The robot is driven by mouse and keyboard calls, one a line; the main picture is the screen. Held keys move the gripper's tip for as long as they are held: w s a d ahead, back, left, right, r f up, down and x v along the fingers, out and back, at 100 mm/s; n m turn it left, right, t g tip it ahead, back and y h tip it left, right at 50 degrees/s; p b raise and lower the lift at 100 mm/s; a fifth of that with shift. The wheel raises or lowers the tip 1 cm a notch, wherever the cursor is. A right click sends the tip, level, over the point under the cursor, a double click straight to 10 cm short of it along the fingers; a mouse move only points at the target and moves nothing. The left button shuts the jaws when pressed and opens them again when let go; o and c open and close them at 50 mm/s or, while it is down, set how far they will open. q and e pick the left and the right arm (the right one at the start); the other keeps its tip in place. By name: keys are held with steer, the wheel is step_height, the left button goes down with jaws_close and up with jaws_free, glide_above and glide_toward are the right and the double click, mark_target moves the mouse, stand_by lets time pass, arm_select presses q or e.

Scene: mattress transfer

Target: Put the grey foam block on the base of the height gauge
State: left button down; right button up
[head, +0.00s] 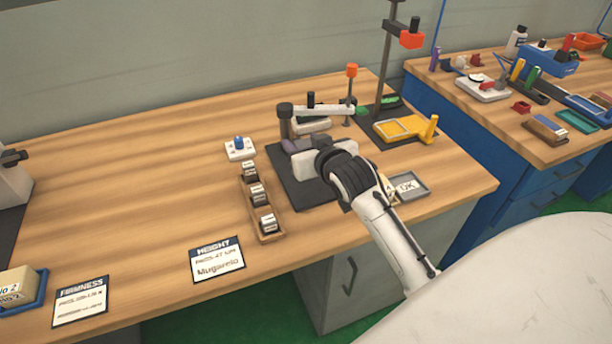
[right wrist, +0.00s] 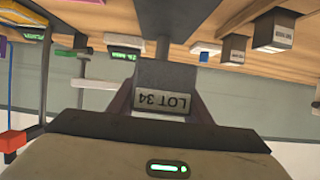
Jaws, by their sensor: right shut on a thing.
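The grey foam block (right wrist: 163,75), with a "LOT 34" label facing the camera, is between the fingers of my right gripper (right wrist: 163,103) in the right wrist view. In the head view the right gripper (head: 291,148) is above the dark base (head: 298,192) of the height gauge, close to its post (head: 285,122). The gripper and wrist hide most of the block there. I cannot tell whether the block touches the base. My left gripper is not in view.
A wooden tray (head: 247,205) of small labelled blocks stands left of the base, near a white pad with a blue knob (head: 239,148). A grey "OK" tray (head: 412,188) and yellow tray (head: 405,128) lie to the right. A "HEIGHT" card (head: 217,260) lies in front.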

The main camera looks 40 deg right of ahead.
step_height(320, 180, down, 8)
steer(key=shift+a+r+b, duration=0.1)
steer(key=shift+b, duration=0.25)
steer(key=o, duration=1.1)
steer(key=shift+f, duration=0.2)
steer(key=shift+c, duration=0.2)
steer(key=shift+r, duration=0.1)
steer(key=shift+s+r, duration=0.15)
steer(key=v, duration=1.1)
steer(key=shift+s+r+p, duration=0.1)
steer(key=shift+s+p, duration=0.2)
